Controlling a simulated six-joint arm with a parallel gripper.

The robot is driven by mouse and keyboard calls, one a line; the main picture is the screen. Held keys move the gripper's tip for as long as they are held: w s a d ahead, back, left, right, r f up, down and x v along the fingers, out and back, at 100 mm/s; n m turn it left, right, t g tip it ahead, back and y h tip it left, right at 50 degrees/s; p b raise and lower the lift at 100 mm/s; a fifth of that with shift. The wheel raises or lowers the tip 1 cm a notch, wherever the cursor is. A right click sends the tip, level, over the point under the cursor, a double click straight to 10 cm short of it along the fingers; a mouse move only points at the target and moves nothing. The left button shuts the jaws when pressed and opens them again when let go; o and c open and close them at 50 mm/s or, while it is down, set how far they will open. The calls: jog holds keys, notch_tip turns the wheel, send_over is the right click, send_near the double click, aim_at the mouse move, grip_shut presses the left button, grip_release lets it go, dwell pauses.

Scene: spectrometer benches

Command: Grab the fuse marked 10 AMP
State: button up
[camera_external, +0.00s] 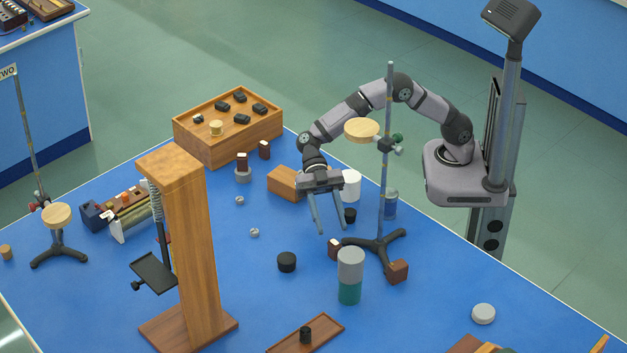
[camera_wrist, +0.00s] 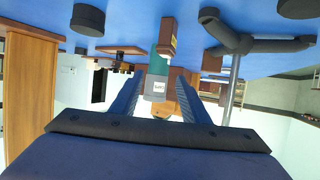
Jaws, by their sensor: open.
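Several small brown blocks that look like fuses stand on the blue bench. One with a pale face (camera_external: 334,249) is just below my fingertips in the external view. A brown block with a pale label (camera_wrist: 168,40) also shows ahead of my fingers in the wrist view. Another brown block (camera_external: 397,271) is by the stand's foot. Two more, a left one (camera_external: 242,160) and a right one (camera_external: 264,149), are near the wooden box. No 10 AMP marking is readable on any. My gripper (camera_external: 330,231) is open and empty, pointing down; its fingers also show in the wrist view (camera_wrist: 160,78).
A ring stand (camera_external: 386,180) rises right of my gripper. A grey and teal cylinder (camera_external: 350,285) stands in front. A black knob (camera_external: 287,262), a white cup (camera_external: 351,185) and a wooden block (camera_external: 285,184) are nearby. A wooden post (camera_external: 195,250) stands left.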

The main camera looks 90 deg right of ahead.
aim_at(333, 242)
notch_tip(333, 242, down, 4)
jog(key=shift+r, duration=0.1)
jog(key=shift+p+x, duration=0.5)
jog(key=shift+x, duration=0.85)
jog(key=shift+p+x, duration=0.75)
jog(key=shift+x, duration=1.6)
jog(key=shift+s+d, duration=0.1)
jog(key=shift+s, duration=0.05)
grip_shut()
